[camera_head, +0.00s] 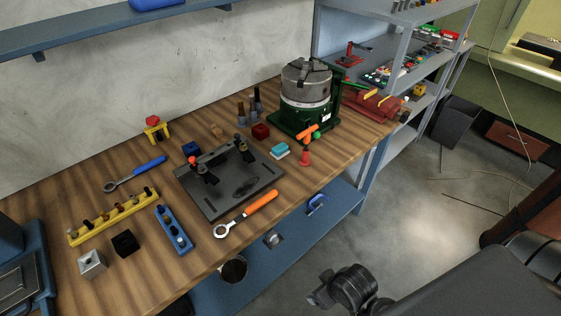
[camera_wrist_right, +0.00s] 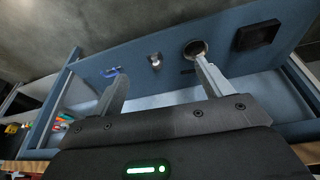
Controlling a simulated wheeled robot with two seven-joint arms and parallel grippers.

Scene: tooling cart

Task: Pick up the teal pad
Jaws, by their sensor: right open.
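The teal pad (camera_head: 280,150) is a small block with a teal top and a paler lower part. It lies on the wooden bench top between the dark plate and the green-based chuck, in the head view. It is not visible in the right wrist view. My right gripper (camera_wrist_right: 160,82) is open and empty in the right wrist view, its two fingers spread before the lower blue shelf. It is apart from the pad, off the bench's front side. A dark part of my right arm shows at the bottom of the head view. My left gripper is not in view.
Near the pad are a red block (camera_head: 261,131), a red cone-shaped piece (camera_head: 305,157), the green chuck base (camera_head: 318,120) and the dark fixture plate (camera_head: 222,196). An orange-handled wrench (camera_head: 246,213) lies at the front edge. The lower shelf (camera_head: 225,292) holds a cup and a blue clamp (camera_head: 316,204).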

